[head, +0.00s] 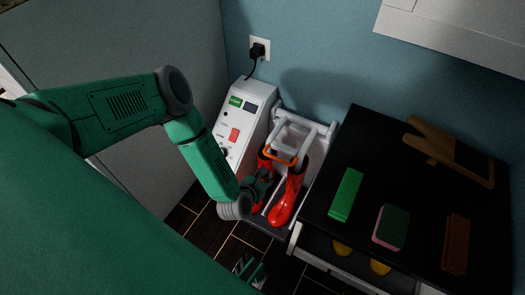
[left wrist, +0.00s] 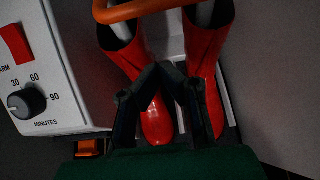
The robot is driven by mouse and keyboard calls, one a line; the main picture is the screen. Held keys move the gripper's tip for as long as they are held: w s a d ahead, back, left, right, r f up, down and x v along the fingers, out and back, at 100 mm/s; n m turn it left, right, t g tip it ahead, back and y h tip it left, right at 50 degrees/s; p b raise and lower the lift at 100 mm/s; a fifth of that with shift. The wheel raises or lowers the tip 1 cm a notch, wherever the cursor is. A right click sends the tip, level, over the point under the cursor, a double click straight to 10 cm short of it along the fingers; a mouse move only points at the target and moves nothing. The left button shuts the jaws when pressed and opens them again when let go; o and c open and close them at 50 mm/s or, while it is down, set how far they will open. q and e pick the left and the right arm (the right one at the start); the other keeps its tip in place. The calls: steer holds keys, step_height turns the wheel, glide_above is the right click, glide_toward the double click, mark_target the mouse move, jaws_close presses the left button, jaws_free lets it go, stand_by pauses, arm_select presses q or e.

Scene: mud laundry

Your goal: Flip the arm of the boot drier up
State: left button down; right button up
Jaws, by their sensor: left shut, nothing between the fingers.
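The boot drier has a white control box (head: 236,125) with a red switch and a dial, and a white tube frame beside it. Its arm ends in an orange bar (head: 276,156), which lies low in front of the boot tops. Two red boots (head: 289,199) stand on the drier, toes towards me. My left gripper (head: 266,177) is at the left boot, just below the orange bar. In the left wrist view its fingertips (left wrist: 172,66) meet, empty, and the orange bar (left wrist: 145,9) crosses beyond them, apart from them. A green-grey part at the bottom seems to be my right gripper (head: 250,268).
A black-topped table (head: 330,205) stands close on the right, with a green block (head: 346,194), a sponge (head: 390,227), a brown brush (head: 456,243) and a wooden piece on it. A white cabinet hangs above. A wall outlet with a plug is behind the drier.

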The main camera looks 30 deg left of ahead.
arm_select(q)
steer(key=w, duration=0.1)
steer(key=w+r+b, duration=0.1)
steer(key=w, duration=0.2)
steer(key=shift+w+a+r+b, duration=0.25)
steer(key=shift+w+b, duration=0.05)
steer(key=shift+b, duration=0.05)
steer(key=shift+a, duration=0.1)
